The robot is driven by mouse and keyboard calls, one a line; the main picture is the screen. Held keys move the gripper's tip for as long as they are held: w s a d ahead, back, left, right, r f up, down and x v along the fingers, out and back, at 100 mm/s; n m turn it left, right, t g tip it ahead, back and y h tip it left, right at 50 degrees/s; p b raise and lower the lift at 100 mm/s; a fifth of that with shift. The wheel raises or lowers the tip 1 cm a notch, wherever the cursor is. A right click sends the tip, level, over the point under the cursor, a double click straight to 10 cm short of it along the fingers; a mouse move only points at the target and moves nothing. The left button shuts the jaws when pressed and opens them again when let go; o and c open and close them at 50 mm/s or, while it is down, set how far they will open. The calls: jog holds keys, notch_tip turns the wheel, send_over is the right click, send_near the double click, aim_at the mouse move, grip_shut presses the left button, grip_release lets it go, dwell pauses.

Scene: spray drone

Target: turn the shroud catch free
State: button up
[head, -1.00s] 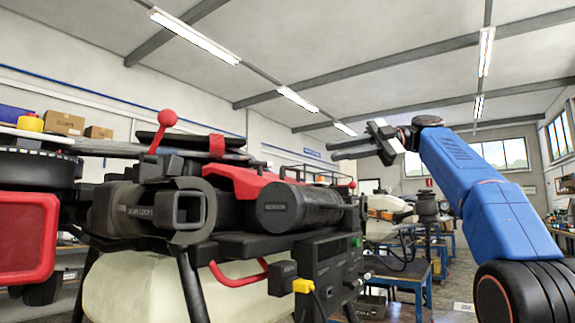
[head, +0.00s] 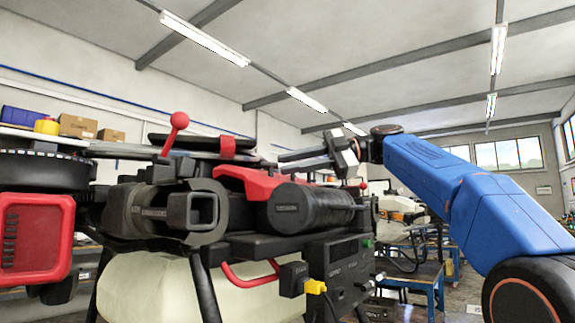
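The spray drone (head: 285,240) fills the left and middle of the head view. A red lever with a ball knob (head: 179,120) stands up at its left. A broad red lever-like part (head: 245,182) lies on top beside a black cylinder (head: 300,207). A small red-tipped pin (head: 362,186) shows at the cylinder's right end. I cannot tell which of these is the shroud catch. My gripper (head: 284,160) points left above the cylinder, its two fingers seen apart from the side and empty. It overlaps the drone's upper arms in view; contact is not clear.
A red and black rotor or motor unit (head: 35,238) sits at the far left. A pale tank (head: 165,285) hangs below the drone, with a yellow plug (head: 315,287) near it. Blue workbenches (head: 420,285) stand behind at right. Open air lies above the drone.

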jog(key=shift+a+f, duration=0.15)
jog(key=shift+a, duration=0.45)
jog(key=shift+c, duration=0.7)
grip_shut()
